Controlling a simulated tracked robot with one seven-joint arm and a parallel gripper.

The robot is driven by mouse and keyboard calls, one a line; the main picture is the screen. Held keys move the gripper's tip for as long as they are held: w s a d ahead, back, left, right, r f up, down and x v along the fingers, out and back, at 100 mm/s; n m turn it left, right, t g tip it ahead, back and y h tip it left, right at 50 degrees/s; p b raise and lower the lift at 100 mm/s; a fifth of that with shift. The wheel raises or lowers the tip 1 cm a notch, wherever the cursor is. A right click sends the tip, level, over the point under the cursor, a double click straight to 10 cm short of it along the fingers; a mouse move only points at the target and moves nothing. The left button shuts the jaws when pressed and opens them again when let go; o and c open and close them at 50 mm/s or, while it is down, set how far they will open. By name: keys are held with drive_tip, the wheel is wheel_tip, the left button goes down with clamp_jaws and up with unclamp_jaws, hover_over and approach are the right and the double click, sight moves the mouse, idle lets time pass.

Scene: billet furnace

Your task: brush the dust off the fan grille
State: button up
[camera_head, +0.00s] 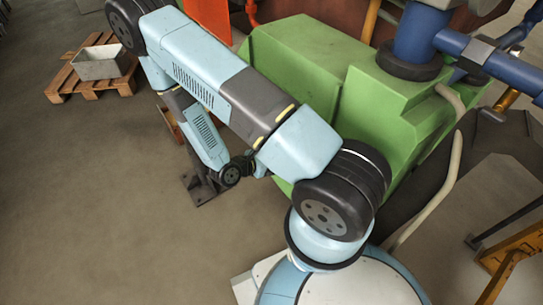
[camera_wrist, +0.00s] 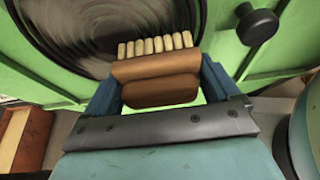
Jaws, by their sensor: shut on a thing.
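In the wrist view a wooden brush (camera_wrist: 155,92) with a row of cream bristles is held between the blue fingers of my gripper (camera_wrist: 158,80). Its bristles point up in the picture, toward the fan grille (camera_wrist: 60,35). The grille is a round, dark panel of fine rings in a green housing (camera_wrist: 230,55), cut off by the top edge. Greyish, smeared dust covers part of the grille. The bristles overlap the grille's lower right part in the picture; I cannot tell whether they touch it. In the head view my arm hides the gripper, the brush and the grille.
A black knob (camera_wrist: 257,24) sticks out of the housing right of the brush. In the head view a green machine (camera_head: 310,60) stands beside my arm, with blue pipes (camera_head: 415,35) at the upper right. A metal bin (camera_head: 100,63) sits on a wooden pallet (camera_head: 62,84). The left floor is clear.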

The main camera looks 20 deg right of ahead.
drive_tip(key=shift+s+d, duration=0.2)
drive_tip(key=shift+s, duration=0.85)
drive_tip(key=shift+r, duration=0.15)
drive_tip(key=shift+d+r, duration=0.1)
drive_tip(key=shift+r, duration=0.6)
drive_tip(key=w+a, duration=0.1)
drive_tip(key=w, duration=0.6)
drive_tip(key=shift+w+a, duration=0.25)
drive_tip(key=shift+a, duration=0.05)
drive_tip(key=shift+w, duration=0.1)
